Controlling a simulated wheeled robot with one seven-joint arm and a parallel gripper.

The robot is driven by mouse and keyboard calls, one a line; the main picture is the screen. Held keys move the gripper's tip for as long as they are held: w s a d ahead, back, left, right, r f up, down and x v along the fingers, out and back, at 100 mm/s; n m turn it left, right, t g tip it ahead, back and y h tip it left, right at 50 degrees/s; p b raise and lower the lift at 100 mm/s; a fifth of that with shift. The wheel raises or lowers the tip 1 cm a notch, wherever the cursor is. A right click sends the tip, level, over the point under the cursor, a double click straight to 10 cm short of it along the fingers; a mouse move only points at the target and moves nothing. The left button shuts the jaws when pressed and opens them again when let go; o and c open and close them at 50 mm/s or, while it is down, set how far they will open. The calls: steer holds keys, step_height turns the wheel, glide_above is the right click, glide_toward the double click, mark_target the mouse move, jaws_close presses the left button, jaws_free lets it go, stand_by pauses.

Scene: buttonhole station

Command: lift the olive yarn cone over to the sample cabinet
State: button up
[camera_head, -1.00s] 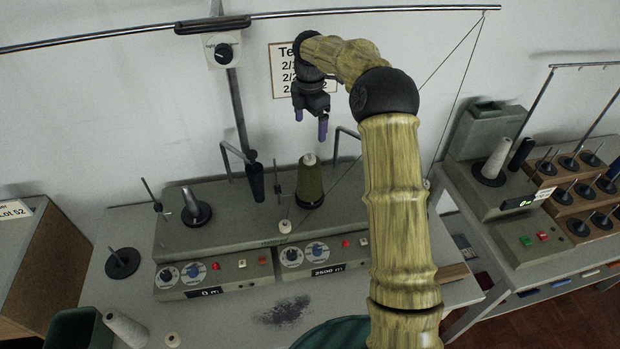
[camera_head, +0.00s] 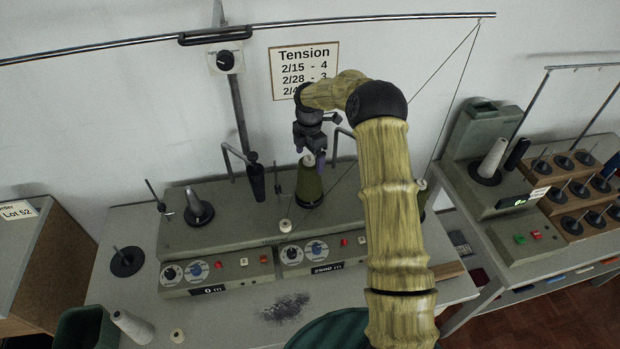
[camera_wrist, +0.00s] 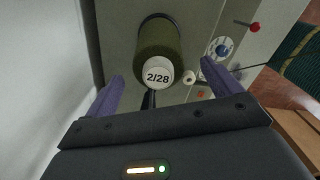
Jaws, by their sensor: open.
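The olive yarn cone (camera_head: 308,186) stands upright on the right spindle of the winding machine, with a pale top. In the wrist view the cone (camera_wrist: 158,45) shows from above, its white top marked "2/28". My gripper (camera_head: 310,158) is just above the cone's top, pointing down. Its purple fingers (camera_wrist: 160,90) are open, one on each side of the cone's top in the wrist view, and hold nothing. I cannot tell whether the fingers reach down past the top. The sample cabinet is likely the brown box marked "Lot 52" (camera_head: 30,262) at the left edge; its full label is cut off.
The winding machine (camera_head: 225,240) has an empty left spindle with a dark cone base (camera_head: 199,208). Wire guides (camera_head: 233,165) and a dark post (camera_head: 256,180) stand left of the olive cone. A white cone (camera_head: 132,326) lies near a green bin (camera_head: 82,328) at front left.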

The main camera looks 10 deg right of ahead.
mark_target(309, 166)
steer(key=shift+w+f+p, duration=0.2)
steer(key=shift+f+p, duration=1.45)
steer(key=shift+f, duration=1)
steer(key=shift+s+a+r, duration=0.1)
steer(key=shift+s+a, duration=0.05)
steer(key=shift+s, duration=0.05)
steer(key=shift+w, duration=0.1)
steer(key=c, duration=1.5)
steer(key=shift+r, duration=0.1)
step_height(309, 166, up, 18)
steer(key=b, duration=0.4)
steer(key=shift+b, duration=0.4)
